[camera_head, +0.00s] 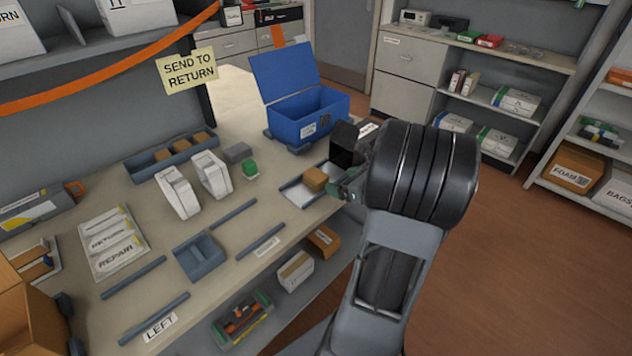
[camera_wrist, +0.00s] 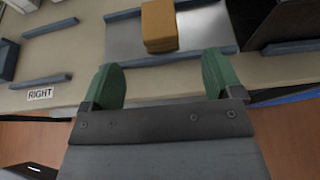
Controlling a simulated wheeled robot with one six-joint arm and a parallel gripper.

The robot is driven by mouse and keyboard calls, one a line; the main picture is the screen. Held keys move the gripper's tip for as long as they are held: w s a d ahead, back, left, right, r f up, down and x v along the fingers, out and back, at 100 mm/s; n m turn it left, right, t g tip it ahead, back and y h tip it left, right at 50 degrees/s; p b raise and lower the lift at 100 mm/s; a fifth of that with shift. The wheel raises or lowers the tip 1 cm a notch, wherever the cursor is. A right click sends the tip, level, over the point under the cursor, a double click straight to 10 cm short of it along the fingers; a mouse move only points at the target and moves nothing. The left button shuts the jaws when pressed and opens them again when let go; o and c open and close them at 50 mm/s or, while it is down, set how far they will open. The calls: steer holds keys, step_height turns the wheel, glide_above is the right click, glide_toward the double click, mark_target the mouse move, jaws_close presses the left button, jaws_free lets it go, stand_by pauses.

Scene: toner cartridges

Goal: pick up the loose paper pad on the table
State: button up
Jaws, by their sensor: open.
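The paper pad, a small tan-orange block (camera_head: 315,179), sits on a pale metal plate between blue-grey rails near the table's front edge. It also shows at the top of the wrist view (camera_wrist: 159,25), in front of my fingers. My gripper (camera_wrist: 161,80) has two green fingertips spread wide with nothing between them. The pad lies beyond the tips, roughly centred between them. In the head view my gripper (camera_head: 350,183) is just right of the pad, partly hidden by my dark wrist.
A blue open-lidded bin (camera_head: 307,118) stands behind the plate. A green item (camera_head: 250,169), a grey block (camera_head: 237,152) and white upright holders (camera_head: 178,190) are to the left. A low rail (camera_wrist: 179,59) lies between my fingertips and the pad. A RIGHT label (camera_wrist: 40,94) marks the table edge.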

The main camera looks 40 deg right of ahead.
mark_target(318, 176)
steer(key=x, duration=1.1)
steer(key=shift+w+a+f, duration=0.1)
steer(key=shift+w+a, duration=0.05)
steer(key=shift+w, duration=0.1)
steer(key=c, duration=1)
